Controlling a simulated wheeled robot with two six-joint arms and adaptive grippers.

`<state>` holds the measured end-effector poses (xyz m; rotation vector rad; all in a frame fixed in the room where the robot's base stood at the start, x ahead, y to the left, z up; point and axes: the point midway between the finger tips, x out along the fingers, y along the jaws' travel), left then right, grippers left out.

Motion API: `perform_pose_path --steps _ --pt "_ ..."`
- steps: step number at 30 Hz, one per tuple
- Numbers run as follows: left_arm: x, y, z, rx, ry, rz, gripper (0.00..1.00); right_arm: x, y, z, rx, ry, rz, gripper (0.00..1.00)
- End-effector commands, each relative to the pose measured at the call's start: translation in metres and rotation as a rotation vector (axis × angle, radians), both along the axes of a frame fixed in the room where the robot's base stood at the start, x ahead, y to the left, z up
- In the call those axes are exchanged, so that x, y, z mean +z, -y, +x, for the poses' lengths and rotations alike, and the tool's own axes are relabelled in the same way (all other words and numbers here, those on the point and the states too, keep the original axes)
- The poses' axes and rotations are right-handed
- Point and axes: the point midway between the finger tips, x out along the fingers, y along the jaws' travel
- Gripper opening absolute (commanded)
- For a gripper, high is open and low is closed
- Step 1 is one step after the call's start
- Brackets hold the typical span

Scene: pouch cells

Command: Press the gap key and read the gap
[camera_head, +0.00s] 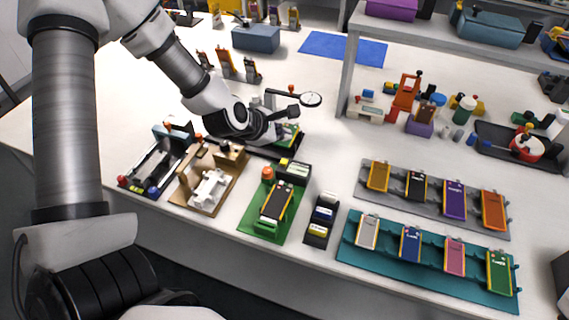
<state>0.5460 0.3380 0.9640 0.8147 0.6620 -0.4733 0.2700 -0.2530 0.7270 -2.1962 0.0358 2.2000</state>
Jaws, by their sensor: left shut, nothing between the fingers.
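My left gripper (289,115) is shut and empty. It is over a dark fixture with a green part (289,134) and below a stand that carries a round dial gauge (311,99). The gripper and wrist hide much of this fixture, and I cannot tell whether the fingertips touch it. A green station (285,228) stands nearer the front edge, with a dark pouch cell (276,203), an orange knob (267,172) and a small dark box (294,170). I cannot pick out a gap key or a gap reading. My right gripper is out of view.
A brown fixture (235,160) and a dark tray (132,183) stand left of the green station. A black holder (318,233) stands right of it. A grey rack (409,206) and a teal rack (402,267) hold several pouch cells. A shelf post (347,75) rises behind.

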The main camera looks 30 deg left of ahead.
Motion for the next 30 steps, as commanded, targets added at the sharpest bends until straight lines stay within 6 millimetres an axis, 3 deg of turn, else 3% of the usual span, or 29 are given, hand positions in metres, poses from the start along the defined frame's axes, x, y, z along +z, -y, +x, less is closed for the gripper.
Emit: perform_pose_path --steps 3,12,30 --pt "-0.025 0.000 0.000 -0.001 -0.002 0.000 0.00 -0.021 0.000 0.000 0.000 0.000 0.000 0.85" --pt "-0.064 0.000 0.000 -0.001 -0.001 0.000 0.00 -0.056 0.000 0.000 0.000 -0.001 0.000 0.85" --pt "-0.065 0.000 0.000 -0.001 -0.001 0.000 0.00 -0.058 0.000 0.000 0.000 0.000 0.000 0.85"
